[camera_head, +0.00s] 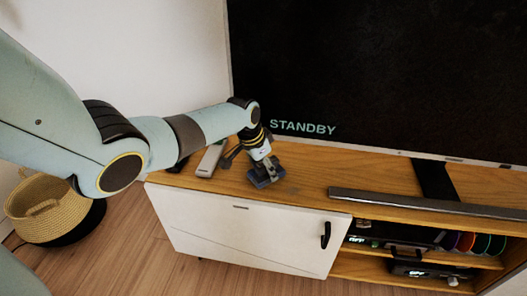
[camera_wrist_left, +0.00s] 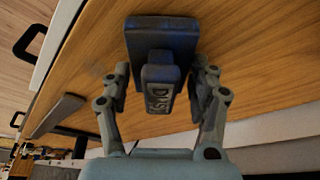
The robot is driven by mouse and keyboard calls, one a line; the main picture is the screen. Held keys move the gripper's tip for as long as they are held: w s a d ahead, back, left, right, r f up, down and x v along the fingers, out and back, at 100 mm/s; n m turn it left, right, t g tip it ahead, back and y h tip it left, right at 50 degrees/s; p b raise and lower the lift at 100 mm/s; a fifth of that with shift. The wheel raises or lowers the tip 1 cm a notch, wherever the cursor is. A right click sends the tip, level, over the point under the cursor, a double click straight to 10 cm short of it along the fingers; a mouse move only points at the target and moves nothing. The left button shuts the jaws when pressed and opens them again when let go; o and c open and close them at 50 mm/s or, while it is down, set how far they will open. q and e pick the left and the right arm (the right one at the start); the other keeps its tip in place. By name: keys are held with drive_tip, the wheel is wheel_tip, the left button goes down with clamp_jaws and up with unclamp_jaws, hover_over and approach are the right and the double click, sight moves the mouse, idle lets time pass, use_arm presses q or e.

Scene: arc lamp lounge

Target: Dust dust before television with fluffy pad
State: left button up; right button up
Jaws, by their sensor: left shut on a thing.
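The fluffy pad (camera_head: 267,177) is dark blue, on the cabinet's wooden top before the left part of the television (camera_head: 380,75). My left gripper (camera_head: 259,152) is shut on its handle from above. In the left wrist view the pad (camera_wrist_left: 162,40) has a block handle lettered "DUST", between the two fingers of the left gripper (camera_wrist_left: 165,82). The pad is at or very near the wood; I cannot tell whether it presses on it. A faint greyish patch on the wood beside the pad in that view may be dust (camera_wrist_left: 97,70). My right gripper is not in view.
A grey remote-like object (camera_head: 211,158) lies left of the pad. A long grey bar (camera_head: 430,203) lies on the cabinet top (camera_head: 305,172) to the right, before the black television stand (camera_head: 434,180). Open shelves hold devices below. A woven basket (camera_head: 48,212) stands on the floor at left.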

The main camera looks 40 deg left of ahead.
sight(270, 159)
use_arm(q)
drive_tip(key=shift+w+a, duration=0.2)
drive_tip(key=shift+w, duration=0.1)
drive_tip(key=shift+r, duration=0.15)
wheel_tip(270, 159, up, 6)
drive_tip(key=p, duration=0.5)
drive_tip(key=shift+p, duration=0.35)
wheel_tip(270, 159, up, 3)
drive_tip(key=p, duration=0.3)
drive_tip(key=shift+w, duration=0.1)
drive_tip(key=shift+c, duration=0.6)
